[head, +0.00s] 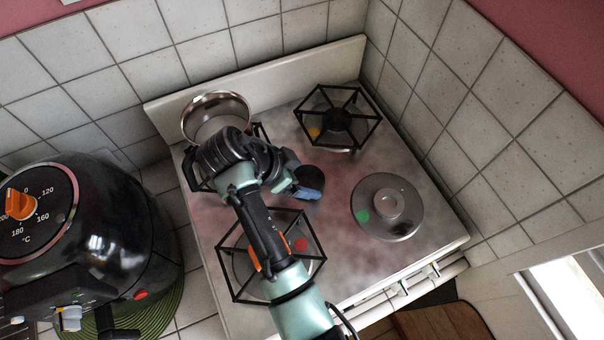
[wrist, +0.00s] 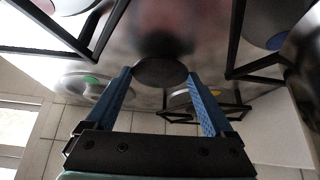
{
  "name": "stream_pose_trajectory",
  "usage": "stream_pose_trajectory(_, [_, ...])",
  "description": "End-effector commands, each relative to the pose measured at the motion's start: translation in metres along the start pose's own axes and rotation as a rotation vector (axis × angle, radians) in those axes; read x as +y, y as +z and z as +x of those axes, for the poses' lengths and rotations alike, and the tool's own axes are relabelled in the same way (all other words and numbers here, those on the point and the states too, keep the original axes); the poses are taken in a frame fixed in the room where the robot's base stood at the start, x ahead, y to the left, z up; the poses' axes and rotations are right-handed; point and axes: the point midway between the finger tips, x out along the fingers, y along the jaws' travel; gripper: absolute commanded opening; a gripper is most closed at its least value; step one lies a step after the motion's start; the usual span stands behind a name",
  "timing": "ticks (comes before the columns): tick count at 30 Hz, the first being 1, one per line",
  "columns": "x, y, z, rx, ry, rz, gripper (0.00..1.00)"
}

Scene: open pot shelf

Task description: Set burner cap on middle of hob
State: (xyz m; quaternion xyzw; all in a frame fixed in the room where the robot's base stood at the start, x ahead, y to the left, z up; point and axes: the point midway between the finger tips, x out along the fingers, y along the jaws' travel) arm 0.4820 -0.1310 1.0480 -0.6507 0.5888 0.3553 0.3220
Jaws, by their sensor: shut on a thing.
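The burner cap is a dark round disc (head: 312,177) over the middle of the hob, partly hidden by my fingers in the head view. In the wrist view the cap (wrist: 160,72) sits between my two blue fingertips. My gripper (head: 308,187) is shut on the cap. The hob (head: 345,238) is a pale, shiny cooker top. A dark shadow or reflection lies beside the cap in the wrist view. I cannot tell whether the cap touches the hob surface.
Black grates with a yellow dot (head: 338,118) and a red dot (head: 270,255) stand around the middle. A metal pot (head: 216,108) is at back left. A bare silver plate with a green dot (head: 387,207) is at right. A black air fryer (head: 100,225) stands left of the cooker.

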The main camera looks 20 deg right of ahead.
Motion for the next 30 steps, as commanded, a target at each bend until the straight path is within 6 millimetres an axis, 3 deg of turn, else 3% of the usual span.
stream_pose_trajectory(30, [-0.0001, 0.0035, 0.0053, 0.000, 0.000, -0.001, 0.29])
